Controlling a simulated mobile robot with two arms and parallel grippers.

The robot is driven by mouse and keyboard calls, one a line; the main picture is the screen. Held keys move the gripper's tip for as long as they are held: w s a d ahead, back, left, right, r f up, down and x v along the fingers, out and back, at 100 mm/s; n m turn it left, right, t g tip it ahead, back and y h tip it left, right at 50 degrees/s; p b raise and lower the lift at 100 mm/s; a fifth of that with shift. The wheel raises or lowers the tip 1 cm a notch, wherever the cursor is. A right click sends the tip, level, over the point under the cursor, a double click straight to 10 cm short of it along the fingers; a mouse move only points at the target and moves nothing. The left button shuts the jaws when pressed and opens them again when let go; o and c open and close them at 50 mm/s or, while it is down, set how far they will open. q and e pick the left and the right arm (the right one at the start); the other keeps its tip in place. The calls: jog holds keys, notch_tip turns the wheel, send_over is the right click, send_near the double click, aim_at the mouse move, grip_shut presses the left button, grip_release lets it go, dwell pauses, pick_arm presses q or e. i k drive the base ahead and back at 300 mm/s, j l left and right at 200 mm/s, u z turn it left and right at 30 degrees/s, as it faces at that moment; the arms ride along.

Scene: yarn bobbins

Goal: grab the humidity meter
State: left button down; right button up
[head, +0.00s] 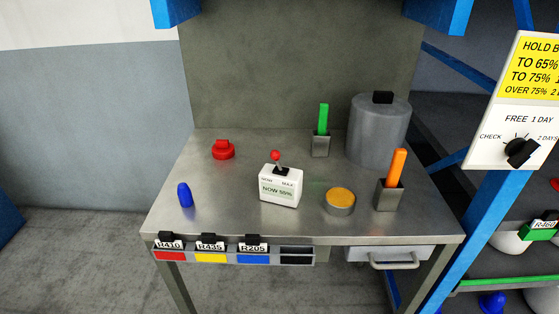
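The humidity meter (280,190) is a small white box on the metal table (310,222), near its middle. Neither of my grippers shows in the head view.
Around the meter stand a blue peg (185,195), a red knob (223,150), a round orange-topped tin (340,201), green (323,119) and orange (398,167) sticks in holders, and a grey canister (378,135). A blue-framed rack (450,240) stands right.

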aim_at(284, 187)
jog(key=j+z, duration=1.15)
jog(key=k+j, duration=0.05)
